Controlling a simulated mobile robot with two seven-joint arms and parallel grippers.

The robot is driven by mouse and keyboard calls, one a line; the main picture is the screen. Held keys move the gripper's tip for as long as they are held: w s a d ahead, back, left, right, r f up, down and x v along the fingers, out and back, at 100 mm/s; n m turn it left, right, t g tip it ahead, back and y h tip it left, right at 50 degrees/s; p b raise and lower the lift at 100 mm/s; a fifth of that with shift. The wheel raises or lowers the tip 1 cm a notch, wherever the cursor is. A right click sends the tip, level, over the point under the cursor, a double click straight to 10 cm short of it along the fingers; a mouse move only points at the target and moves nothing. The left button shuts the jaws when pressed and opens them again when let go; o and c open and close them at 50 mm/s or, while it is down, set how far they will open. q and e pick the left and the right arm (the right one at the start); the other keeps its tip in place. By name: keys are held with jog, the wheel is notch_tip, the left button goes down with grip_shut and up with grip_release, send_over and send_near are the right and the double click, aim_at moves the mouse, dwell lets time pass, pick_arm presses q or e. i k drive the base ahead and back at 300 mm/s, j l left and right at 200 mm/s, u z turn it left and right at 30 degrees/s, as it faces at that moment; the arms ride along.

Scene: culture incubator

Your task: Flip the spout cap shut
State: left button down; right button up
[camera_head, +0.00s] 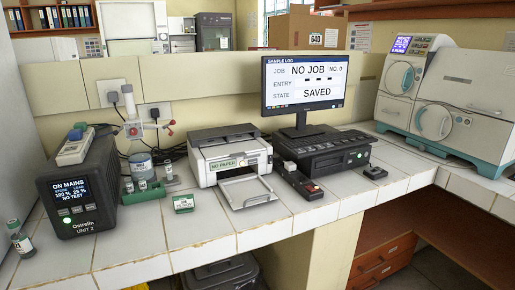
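I cannot make out a spout cap clearly at this size. A clear container with a blue band (141,166) stands on the tiled counter below the wall sockets, with a pale fitting with red parts (134,130) above it. Whether either carries the spout cap, and whether a cap is open, I cannot tell. A small dark bottle with a pale label (20,241) stands at the counter's left edge. Neither of my grippers is in view.
A black power unit (75,222) stands at the left, with a handheld device on top. A green rack (146,193), a printer (229,153), a monitor (303,88) and a black box (320,147) line the counter. White-tiled counter (180,240) is bare in front.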

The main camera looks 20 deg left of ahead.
aim_at(173, 121)
jog(key=u, duration=1.3)
jog(key=i+l+u, duration=0.2)
jog(key=u, duration=0.15)
jog(key=i+l+u, duration=0.15)
jog(key=l+u, duration=0.15)
jog(key=i+l+u, duration=0.1)
jog(key=l+u, duration=0.25)
jog(key=k+j, duration=0.1)
jog(key=j, duration=0.15)
jog(key=i+l, duration=0.1)
jog(key=l, duration=0.2)
